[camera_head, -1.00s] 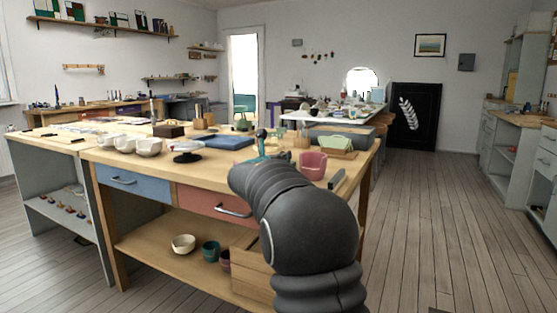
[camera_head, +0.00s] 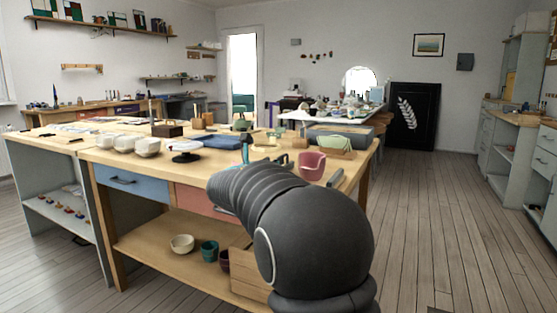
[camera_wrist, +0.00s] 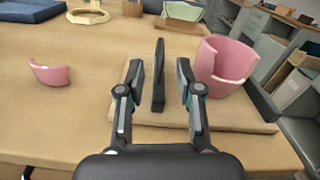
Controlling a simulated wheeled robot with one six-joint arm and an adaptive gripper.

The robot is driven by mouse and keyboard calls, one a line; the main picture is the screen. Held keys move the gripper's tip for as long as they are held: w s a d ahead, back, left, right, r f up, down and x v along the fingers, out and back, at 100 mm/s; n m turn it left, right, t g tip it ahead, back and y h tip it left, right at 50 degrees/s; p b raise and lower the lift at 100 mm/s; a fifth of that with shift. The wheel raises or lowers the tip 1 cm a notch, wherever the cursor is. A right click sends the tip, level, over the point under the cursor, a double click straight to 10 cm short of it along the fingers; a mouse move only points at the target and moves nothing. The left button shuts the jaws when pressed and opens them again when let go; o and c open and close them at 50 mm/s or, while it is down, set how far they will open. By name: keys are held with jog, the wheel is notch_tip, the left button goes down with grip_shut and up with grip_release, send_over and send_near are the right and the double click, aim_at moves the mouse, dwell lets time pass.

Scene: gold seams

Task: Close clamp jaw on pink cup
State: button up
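The pink cup (camera_wrist: 226,62) stands on a pale wooden base (camera_wrist: 235,115) at the right of the wrist view, with a pale, uneven break line across its wall. It also shows in the head view (camera_head: 312,166). A dark upright clamp jaw (camera_wrist: 158,78) stands left of the cup, with a visible gap between them. Another dark jaw (camera_wrist: 258,98) is on the cup's right. My gripper (camera_wrist: 157,92) is open, its fingers on either side of the left jaw; contact cannot be told. In the head view my arm hides most of the gripper.
A curved pink shard (camera_wrist: 50,74) lies on the bench left of the base. A wooden ring (camera_wrist: 88,16) and a pale green piece on a holder (camera_wrist: 184,12) are farther back. White bowls (camera_head: 147,147) stand at the bench's left. Bare bench top lies between shard and base.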

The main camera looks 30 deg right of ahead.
jog(key=v, duration=0.5)
